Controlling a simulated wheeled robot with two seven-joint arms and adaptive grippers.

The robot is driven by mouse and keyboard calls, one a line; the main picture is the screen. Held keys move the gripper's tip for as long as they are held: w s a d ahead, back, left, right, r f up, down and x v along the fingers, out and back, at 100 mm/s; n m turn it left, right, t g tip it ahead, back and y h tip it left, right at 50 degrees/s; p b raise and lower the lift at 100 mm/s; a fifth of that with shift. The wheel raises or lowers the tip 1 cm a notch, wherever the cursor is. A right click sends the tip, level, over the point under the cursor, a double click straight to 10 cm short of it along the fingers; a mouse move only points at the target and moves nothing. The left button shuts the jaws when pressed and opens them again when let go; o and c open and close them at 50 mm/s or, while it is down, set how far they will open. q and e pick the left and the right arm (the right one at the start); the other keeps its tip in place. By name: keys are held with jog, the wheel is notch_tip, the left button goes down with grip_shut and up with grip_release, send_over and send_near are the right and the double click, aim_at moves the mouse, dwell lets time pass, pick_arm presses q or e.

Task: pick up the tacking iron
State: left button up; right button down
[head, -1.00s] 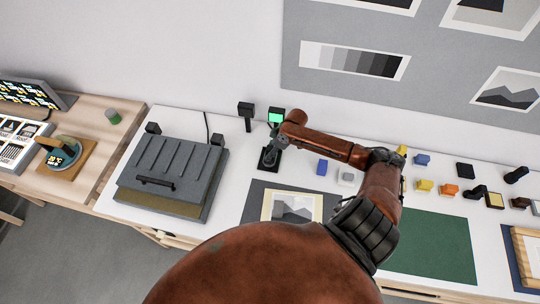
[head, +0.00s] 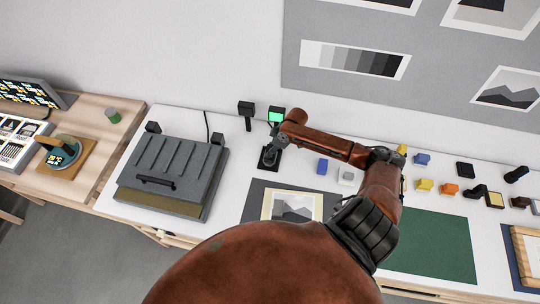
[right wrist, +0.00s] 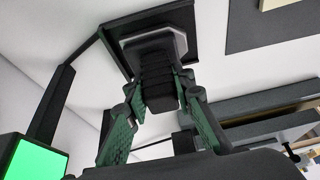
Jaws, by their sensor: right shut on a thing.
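The tacking iron shows in the right wrist view as a black ribbed handle (right wrist: 160,88) below a grey and black block. My right gripper (right wrist: 160,100) has green fingers on both sides of this handle and is shut on it. Beyond the block is a dark square base (right wrist: 193,15) on the white bench; I cannot tell whether the iron touches it. In the head view my right gripper (head: 275,142) is small and points down over the dark base (head: 268,160), and hides most of the iron. My left gripper is not in view.
A device with a green screen (head: 276,115) stands close behind the gripper. A grey press (head: 170,172) is to the left. A mounted photo (head: 292,208) lies in front, partly behind my arm. Small coloured blocks (head: 424,185) and a green mat (head: 435,245) are to the right.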

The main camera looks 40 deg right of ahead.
jog(key=shift+r, duration=0.1)
jog(key=shift+w+r, duration=0.1)
jog(key=shift+r, duration=0.1)
notch_tip(320, 180, up, 2)
jog(key=shift+r+b, duration=0.1)
jog(key=shift+b, duration=0.65)
jog(key=s+a+r+b, duration=0.2)
jog(key=s+a+r, duration=0.4)
jog(key=s+r, duration=0.4)
jog(key=shift+s+a+r, duration=0.15)
jog(key=shift+s+a, duration=0.15)
jog(key=shift+s, duration=0.95)
jog(key=c, duration=2.2)
grip_release()
grip_shut()
